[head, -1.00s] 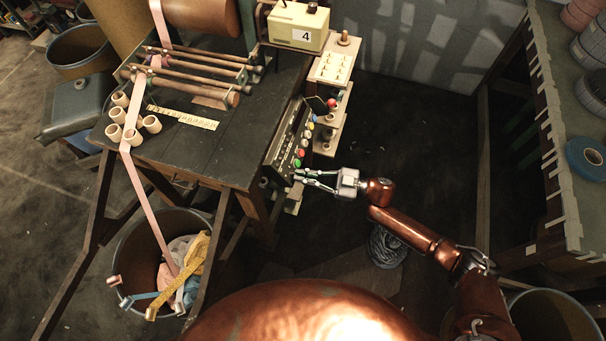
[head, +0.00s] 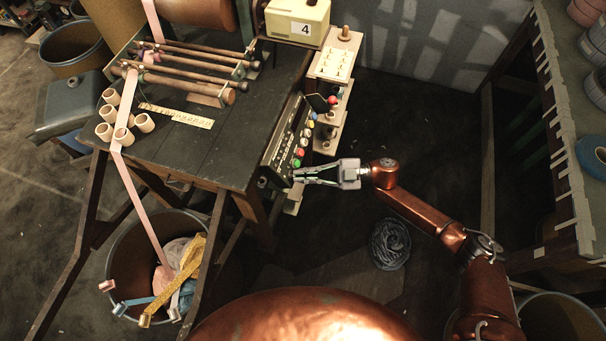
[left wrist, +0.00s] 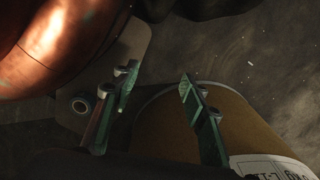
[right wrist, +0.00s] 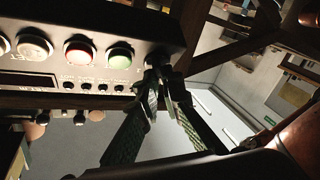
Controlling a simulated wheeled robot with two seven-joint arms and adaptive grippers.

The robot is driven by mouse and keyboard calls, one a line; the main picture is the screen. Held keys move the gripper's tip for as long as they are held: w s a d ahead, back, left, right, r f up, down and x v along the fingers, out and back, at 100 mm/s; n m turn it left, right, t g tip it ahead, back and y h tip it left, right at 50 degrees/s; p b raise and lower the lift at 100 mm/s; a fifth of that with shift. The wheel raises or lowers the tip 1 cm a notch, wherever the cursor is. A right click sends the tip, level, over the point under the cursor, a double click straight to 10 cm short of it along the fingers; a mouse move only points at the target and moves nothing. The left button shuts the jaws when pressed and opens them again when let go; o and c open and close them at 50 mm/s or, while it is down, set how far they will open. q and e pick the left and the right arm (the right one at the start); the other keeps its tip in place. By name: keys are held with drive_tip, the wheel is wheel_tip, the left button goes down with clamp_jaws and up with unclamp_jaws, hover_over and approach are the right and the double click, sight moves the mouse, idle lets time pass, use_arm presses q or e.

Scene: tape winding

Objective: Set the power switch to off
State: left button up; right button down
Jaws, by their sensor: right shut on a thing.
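The control panel (head: 287,132) is a dark box on the right side of the bench, with coloured buttons. In the right wrist view, the panel (right wrist: 130,20) shows a red button (right wrist: 80,50) and a green button (right wrist: 121,54). The dark power switch (right wrist: 156,60) sits at the panel's end beside the green button. My right gripper (head: 296,175) is at the panel's near end, its fingertips (right wrist: 163,82) shut on the switch. They partly hide it, so its setting cannot be read. My left gripper (left wrist: 158,82) is open and empty in the left wrist view.
The dark bench (head: 190,150) carries wooden rollers (head: 190,75), several pale spools (head: 105,115) and a pink tape. A bin (head: 130,250) of loose tape stands below. A cream box (head: 298,22) marked 4 is behind the panel. Open floor lies right of the bench.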

drive_tip(key=c, duration=2.1)
unclamp_jaws()
drive_tip(key=shift+d, duration=0.1)
drive_tip(key=d, duration=1.2)
drive_tip(key=shift+w+a, duration=0.1)
drive_tip(key=shift+w, duration=0.05)
